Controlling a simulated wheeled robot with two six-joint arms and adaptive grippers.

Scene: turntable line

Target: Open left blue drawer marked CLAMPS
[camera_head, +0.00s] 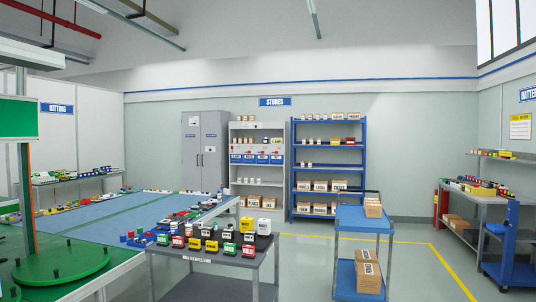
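Several blue drawers stand in a row in the white shelf unit under the STORES sign at the back wall. The leftmost blue drawer (237,158) looks shut. It carries a pale label too small to read, so I cannot tell if it says CLAMPS. The white shelf unit (233,186) stands between a grey cabinet and a blue rack. Neither of my grippers shows in the head view.
A grey table (212,259) with several coloured blocks stands in front. A blue cart (354,221) with cartons is right of it. Left are a blue-topped table (120,212) and a green turntable (62,263). Floor is open near the cart, right of the shelf.

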